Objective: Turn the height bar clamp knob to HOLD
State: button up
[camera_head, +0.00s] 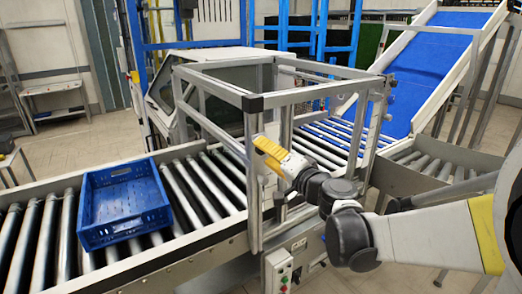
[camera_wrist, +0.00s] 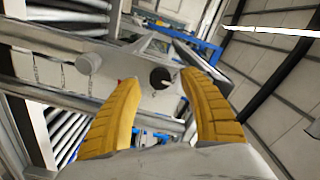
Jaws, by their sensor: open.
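A round black knob (camera_wrist: 160,78) with a pale pointer mark sits on a light grey plate (camera_wrist: 140,62) in the wrist view. The pointer appears to aim right; its label is too small to read. My gripper (camera_wrist: 158,80) is open, its yellow fingers on either side of the knob in the picture. I cannot tell whether they touch it. In the head view my gripper (camera_head: 266,152) is at the metal frame's near upright (camera_head: 253,185), and the knob is not visible there.
A blue crate (camera_head: 125,226) rests on the roller conveyor (camera_head: 190,190). A control box (camera_head: 280,272) with buttons is below the frame. A blue sloped belt (camera_head: 435,60) stands at the back right.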

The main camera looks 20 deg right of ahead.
jog(key=v, duration=1)
jog(key=shift+r, duration=0.1)
jog(key=s+a+f+n+g, duration=0.6)
jog(key=s+a+f, duration=0.2)
jog(key=a+f, duration=0.1)
jog(key=s+d+f+n+g+h+b, duration=0.1)
jog(key=s+d+f+g+h, duration=0.3)
jog(key=s, duration=0.6)
jog(key=shift+d+f+n+h, duration=0.55)
jog(key=shift+f+n+h, duration=0.25)
jog(key=shift+f+n, duration=0.1)
